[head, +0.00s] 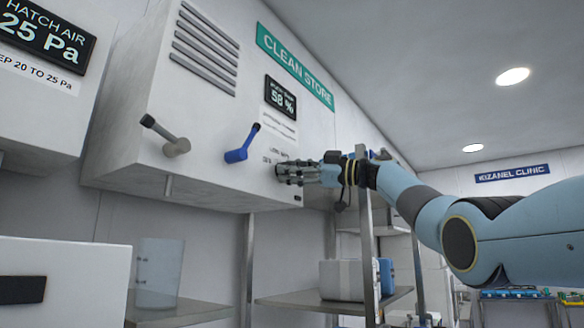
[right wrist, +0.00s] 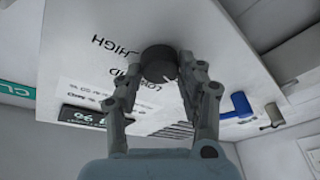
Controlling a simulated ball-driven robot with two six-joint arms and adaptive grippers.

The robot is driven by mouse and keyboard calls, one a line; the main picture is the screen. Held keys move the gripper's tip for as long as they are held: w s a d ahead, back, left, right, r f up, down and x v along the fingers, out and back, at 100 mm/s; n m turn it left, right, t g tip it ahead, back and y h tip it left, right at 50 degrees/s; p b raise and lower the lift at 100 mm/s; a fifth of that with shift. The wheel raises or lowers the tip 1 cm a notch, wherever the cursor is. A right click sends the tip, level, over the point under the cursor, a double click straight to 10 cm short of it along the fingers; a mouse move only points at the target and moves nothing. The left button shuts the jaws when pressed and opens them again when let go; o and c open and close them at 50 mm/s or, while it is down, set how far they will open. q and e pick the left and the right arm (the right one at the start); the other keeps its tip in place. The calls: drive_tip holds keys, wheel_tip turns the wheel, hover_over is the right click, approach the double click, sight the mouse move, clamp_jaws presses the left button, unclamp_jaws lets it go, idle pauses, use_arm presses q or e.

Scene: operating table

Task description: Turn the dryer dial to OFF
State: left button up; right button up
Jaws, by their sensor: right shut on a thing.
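The dryer dial is a dark round knob (right wrist: 159,65) on the white wall cabinet (head: 150,90). It shows in the right wrist view between my right fingertips, with LOW and HIGH printed near it. In the head view my right gripper (head: 283,173) hides the dial. The right gripper is shut on the dial, one finger on each side. The label for OFF cannot be read, and the dial's exact setting is unclear. My left gripper is in neither view.
A blue lever (head: 240,145) and a grey lever (head: 166,136) stick out of the cabinet left of my gripper. A humidity display (head: 281,97) sits above. Below, shelves hold a clear container (head: 160,272) and a white box (head: 342,280).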

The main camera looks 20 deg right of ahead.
drive_tip(key=shift+f, duration=0.15)
drive_tip(key=o, duration=1.1)
drive_tip(key=shift+o, duration=0.2)
drive_tip(key=shift+d, duration=0.1)
drive_tip(key=v, duration=1.2)
